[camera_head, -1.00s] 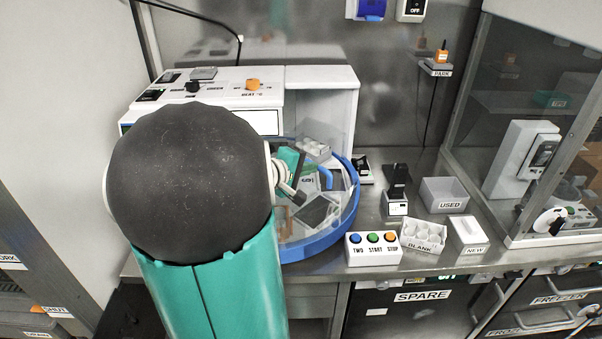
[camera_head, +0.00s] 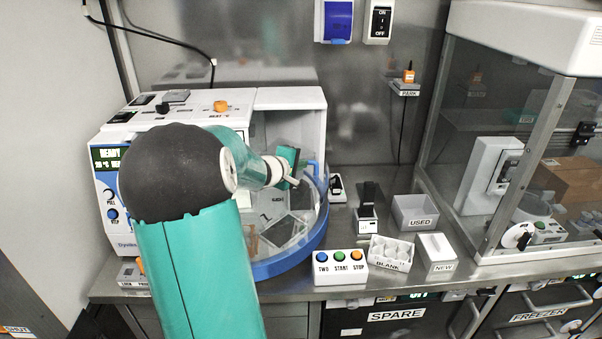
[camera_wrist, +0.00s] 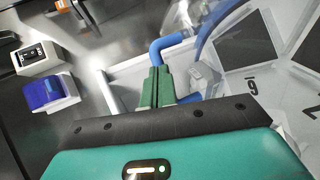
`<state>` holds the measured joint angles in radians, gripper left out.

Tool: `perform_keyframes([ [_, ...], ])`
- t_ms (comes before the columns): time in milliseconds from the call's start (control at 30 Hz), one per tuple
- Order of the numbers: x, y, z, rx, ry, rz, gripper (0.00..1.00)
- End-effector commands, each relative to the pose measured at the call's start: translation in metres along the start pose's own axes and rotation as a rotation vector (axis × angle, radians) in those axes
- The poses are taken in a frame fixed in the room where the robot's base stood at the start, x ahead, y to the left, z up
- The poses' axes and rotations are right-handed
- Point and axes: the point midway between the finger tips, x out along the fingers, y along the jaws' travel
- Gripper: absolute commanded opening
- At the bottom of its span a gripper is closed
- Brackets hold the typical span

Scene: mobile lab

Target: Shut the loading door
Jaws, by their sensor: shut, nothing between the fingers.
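A white machine (camera_head: 190,103) has a round deck with a blue rim (camera_head: 290,264) and clear covering at its front. A blue bar handle (camera_head: 314,166) stands at the clear part's right side; I take this as the loading door. How far the door stands open is hard to tell. The handle also shows in the wrist view (camera_wrist: 168,44), bent at a corner. My gripper (camera_head: 293,182) is at the handle, its green fingers (camera_wrist: 157,85) shut and empty. The fingertips look close to or against the handle's lower end; contact is unclear. My arm hides part of the machine front.
A button box (camera_head: 340,266), a BLANK tray (camera_head: 390,253), a NEW box (camera_head: 436,252) and a USED bin (camera_head: 414,213) stand right of the machine. A glass-fronted cabinet (camera_head: 540,150) bounds the right. Bare steel bench lies behind the USED bin.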

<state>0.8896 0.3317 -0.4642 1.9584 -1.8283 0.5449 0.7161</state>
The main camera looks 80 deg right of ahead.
Motion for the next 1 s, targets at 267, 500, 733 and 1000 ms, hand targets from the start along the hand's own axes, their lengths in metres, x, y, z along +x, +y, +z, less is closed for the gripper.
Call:
perform_keyframes([
  [267, 0.035, 0.013, -0.024, -0.001, 0.000, 0.001, 0.00],
  [500, 0.051, 0.020, -0.037, 0.000, 0.001, 0.000, 0.00],
  [733, 0.058, 0.022, -0.040, 0.001, 0.000, 0.000, 0.00],
  [1000, 0.059, 0.023, -0.039, 0.000, 0.002, 0.000, 0.00],
])
